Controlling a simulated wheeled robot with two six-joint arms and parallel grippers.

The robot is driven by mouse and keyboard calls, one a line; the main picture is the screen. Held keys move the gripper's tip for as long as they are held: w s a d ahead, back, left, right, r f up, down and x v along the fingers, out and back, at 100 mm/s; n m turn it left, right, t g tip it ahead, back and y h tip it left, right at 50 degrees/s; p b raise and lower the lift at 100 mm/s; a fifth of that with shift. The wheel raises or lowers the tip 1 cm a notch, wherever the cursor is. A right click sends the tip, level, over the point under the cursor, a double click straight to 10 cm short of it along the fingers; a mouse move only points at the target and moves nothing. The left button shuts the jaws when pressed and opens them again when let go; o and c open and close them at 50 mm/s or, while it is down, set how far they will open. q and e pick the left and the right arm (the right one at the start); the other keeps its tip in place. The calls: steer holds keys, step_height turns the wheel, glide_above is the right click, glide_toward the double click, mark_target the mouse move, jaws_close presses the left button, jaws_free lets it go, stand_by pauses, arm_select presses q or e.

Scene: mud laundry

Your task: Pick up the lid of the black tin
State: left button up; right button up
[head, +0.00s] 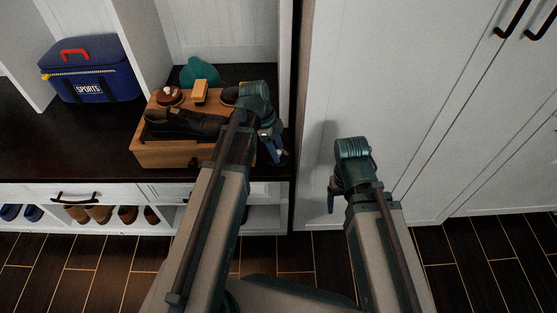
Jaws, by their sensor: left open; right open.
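A dark round thing (229,95), which looks like the black tin, sits at the back right of a wooden box top. My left arm partly hides it, and I cannot make out its lid clearly. My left gripper (270,148) is open and empty at the right end of the box, pointing down, in front of and to the right of the dark thing. My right gripper (332,198) is mostly hidden by its own wrist. It is open, in front of the white cabinet, well away from the box.
The wooden box (160,155) stands on a dark bench (95,140) and bears a black shoe (180,124), a brown round tin (170,96) and a brush (200,91). A teal thing (197,72) is behind. A blue sports bag (90,75) is left. A white cabinet (400,90) bounds the right.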

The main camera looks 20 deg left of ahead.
arm_select(q)
jaws_close()
stand_by(0.4)
steer(key=shift+r, duration=0.15)
